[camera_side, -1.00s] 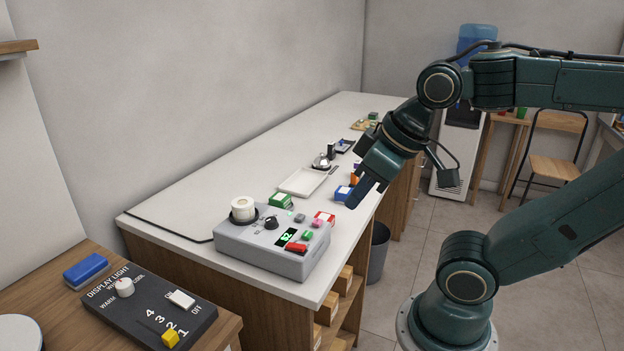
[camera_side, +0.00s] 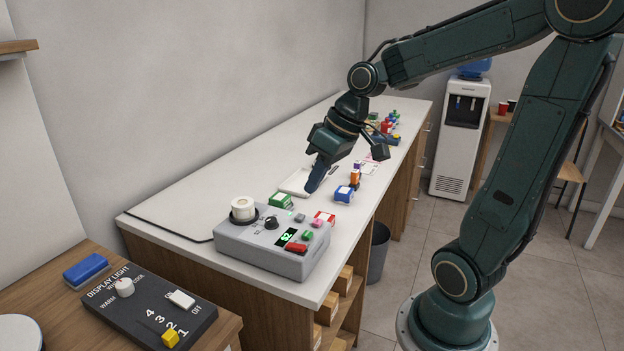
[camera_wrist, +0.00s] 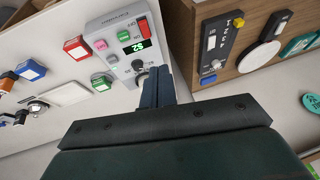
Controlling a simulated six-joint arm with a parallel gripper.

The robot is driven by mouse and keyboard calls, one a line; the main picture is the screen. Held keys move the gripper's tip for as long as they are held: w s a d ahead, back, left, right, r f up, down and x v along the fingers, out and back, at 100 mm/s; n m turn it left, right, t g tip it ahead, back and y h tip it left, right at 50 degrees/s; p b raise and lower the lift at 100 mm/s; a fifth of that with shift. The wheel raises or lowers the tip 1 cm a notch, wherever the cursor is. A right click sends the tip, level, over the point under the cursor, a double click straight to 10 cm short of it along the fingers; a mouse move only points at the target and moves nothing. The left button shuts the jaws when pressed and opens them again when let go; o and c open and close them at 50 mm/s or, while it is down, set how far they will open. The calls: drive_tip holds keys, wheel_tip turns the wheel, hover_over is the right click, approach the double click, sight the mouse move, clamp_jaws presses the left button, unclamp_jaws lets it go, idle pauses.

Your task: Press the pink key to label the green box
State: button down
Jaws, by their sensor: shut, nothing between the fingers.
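The grey label machine (camera_side: 258,256) stands at the near end of the white counter, with a lit green display. Its pink key (camera_side: 317,223) lies on the right of the top face; the pink key also shows in the wrist view (camera_wrist: 100,45). The green box (camera_side: 281,200) sits on the counter just behind the machine; it also shows in the wrist view (camera_wrist: 102,82). My gripper (camera_side: 312,188) is shut and empty, pointing down above the counter behind the machine. Its fingers (camera_wrist: 157,78) cover part of the machine in the wrist view.
Grey (camera_side: 300,217), green (camera_side: 307,236) and red (camera_side: 297,247) keys sit near the pink one. A red box (camera_side: 325,217) is beside the machine and a blue box (camera_side: 344,194) farther back. A white tray (camera_side: 293,184) lies behind the green box.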

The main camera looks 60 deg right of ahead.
drive_tip(key=m+t+y, duration=0.1)
drive_tip(key=y, duration=0.1)
hover_over(320, 221)
drive_tip(key=a, duration=0.1)
wheel_tip(320, 221, down, 4)
drive_tip(key=r, duration=0.1)
drive_tip(key=shift+d+f, duration=0.5)
drive_tip(key=shift+d, duration=0.1)
drive_tip(key=shift+f, duration=0.2)
drive_tip(key=shift+f, duration=4.25)
